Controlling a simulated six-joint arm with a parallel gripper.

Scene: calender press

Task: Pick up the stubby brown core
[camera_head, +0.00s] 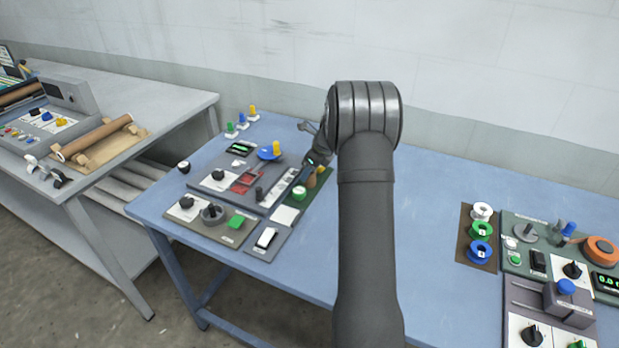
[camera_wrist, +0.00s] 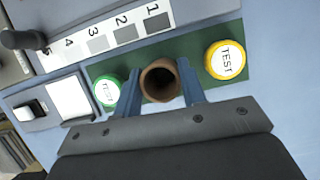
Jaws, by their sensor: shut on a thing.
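The stubby brown core (camera_wrist: 160,80) is a hollow brown cylinder, seen from its open end in the wrist view. My gripper (camera_wrist: 159,95) is shut on it, with one blue finger on each side. In the head view a small part of the brown core (camera_head: 311,180) shows below my gripper (camera_head: 312,168). The core is over or on a green strip (camera_wrist: 190,54); I cannot tell whether it touches the strip.
A green-rimmed TEST disc (camera_wrist: 108,92) is just left of the core and a yellow one (camera_wrist: 226,60) just right. A numbered panel (camera_wrist: 105,36) lies behind. The middle of the blue table (camera_head: 430,200) is clear. Colored spools (camera_head: 481,230) stand at the right.

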